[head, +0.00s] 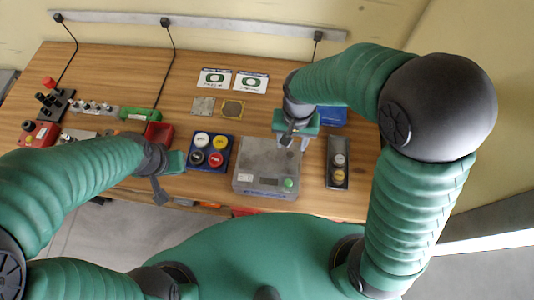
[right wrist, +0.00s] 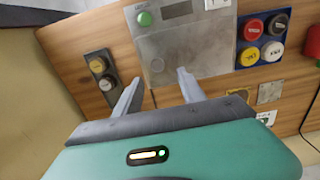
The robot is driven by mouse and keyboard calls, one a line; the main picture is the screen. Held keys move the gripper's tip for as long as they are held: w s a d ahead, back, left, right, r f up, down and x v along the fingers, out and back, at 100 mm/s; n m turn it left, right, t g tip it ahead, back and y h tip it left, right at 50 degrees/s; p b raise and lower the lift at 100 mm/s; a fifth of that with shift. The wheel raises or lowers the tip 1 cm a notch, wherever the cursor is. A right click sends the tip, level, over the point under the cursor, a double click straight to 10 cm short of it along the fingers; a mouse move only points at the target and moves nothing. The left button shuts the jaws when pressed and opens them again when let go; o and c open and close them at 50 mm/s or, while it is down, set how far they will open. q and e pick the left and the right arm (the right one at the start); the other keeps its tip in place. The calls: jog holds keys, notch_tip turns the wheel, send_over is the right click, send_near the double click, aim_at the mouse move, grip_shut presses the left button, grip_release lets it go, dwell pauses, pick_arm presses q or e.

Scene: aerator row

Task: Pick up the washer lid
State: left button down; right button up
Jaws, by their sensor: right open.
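A blue tray (head: 222,168) holds white, yellow, dark and red round lids; its red lid (right wrist: 252,30) shows at the right wrist view's upper right. Their lettering is too small to tell which is the washer lid. A dark narrow tray (head: 331,184) holds two small round pieces, one yellowish (right wrist: 96,65), one pale (right wrist: 105,84). My right gripper (head: 291,143) is open and empty above the back of a grey scale (head: 255,170); its fingers (right wrist: 160,80) are apart.
The scale has a green button (right wrist: 145,19). A red bin (head: 158,133), a green block (head: 139,114) and a red control box (head: 38,134) stand left. Bare wood (head: 125,70) lies at the back left.

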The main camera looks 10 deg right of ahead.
aim_at(291, 155)
jog(key=f, duration=0.2)
jog(key=s+d+f+p, duration=0.1)
jog(key=shift+f, duration=0.3)
notch_tip(291, 155, down, 2)
jog(key=shift+w+a+f, duration=0.1)
jog(key=shift+w+a, duration=0.1)
jog(key=shift+a, duration=0.5)
jog(key=shift+c, duration=3.1)
pick_arm(q)
jog(key=shift+s+d+r, duration=0.15)
jog(key=shift+d+r, duration=0.55)
jog(key=shift+r, duration=0.05)
pick_arm(e)
jog(key=shift+d, duration=0.45)
grip_shut()
